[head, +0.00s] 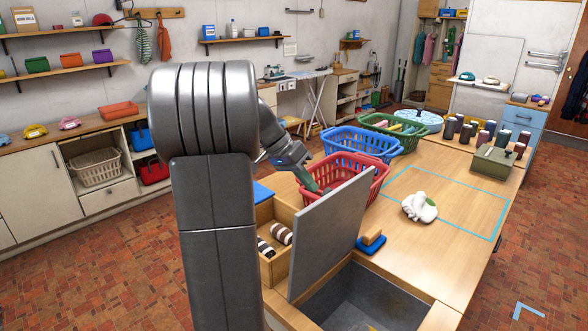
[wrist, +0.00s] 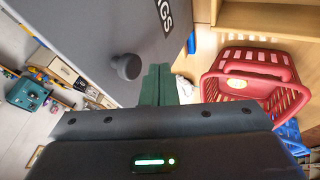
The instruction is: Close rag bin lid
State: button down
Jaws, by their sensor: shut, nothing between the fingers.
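The rag bin lid (head: 330,236) is a grey panel standing open and steeply tilted in the head view. Below it the rag bin (head: 367,300) shows its grey open inside. In the wrist view the lid's outer face (wrist: 95,35) fills the upper left, with a dark round knob (wrist: 126,67) and part of a label ending in "GS". My gripper (head: 311,184) is behind the lid in the head view, near the red basket. In the wrist view its green fingers (wrist: 159,70) are together and empty, just right of the knob; contact with the lid cannot be told.
A red basket (head: 343,172) stands just behind the lid; blue (head: 362,140) and green (head: 405,130) baskets are beyond. A wooden compartment (head: 273,263) with rolled cloths is left of the lid. A wood-topped blue block (head: 371,242) and a white cloth (head: 418,207) lie to the right.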

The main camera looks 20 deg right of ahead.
jog(key=shift+s+d, duration=0.5)
jog(key=shift+s, duration=0.4)
jog(key=s+d+f+m+t+y+b, duration=0.1)
jog(key=s+d+f+t+y+b, duration=0.15)
jog(key=s+d+b, duration=0.4)
jog(key=s+d+f+m+t+y+b, duration=0.1)
jog(key=s+d+f+t+y, duration=0.2)
jog(key=s, duration=0.7)
jog(key=s+d+f+t+y+b, duration=0.1)
jog(key=s+d+f+t+b, duration=0.2)
jog(key=s+f+b, duration=0.2)
jog(key=s+d+f+m+t+b, duration=0.1)
jog(key=s+d+f+t+b, duration=0.2)
jog(key=f, duration=0.8)
jog(key=s+t+b, duration=0.1)
jog(key=s+b, duration=0.1)
jog(key=b, duration=0.1)
jog(key=shift+f+y, duration=0.35)
jog(key=shift+f, duration=0.05)
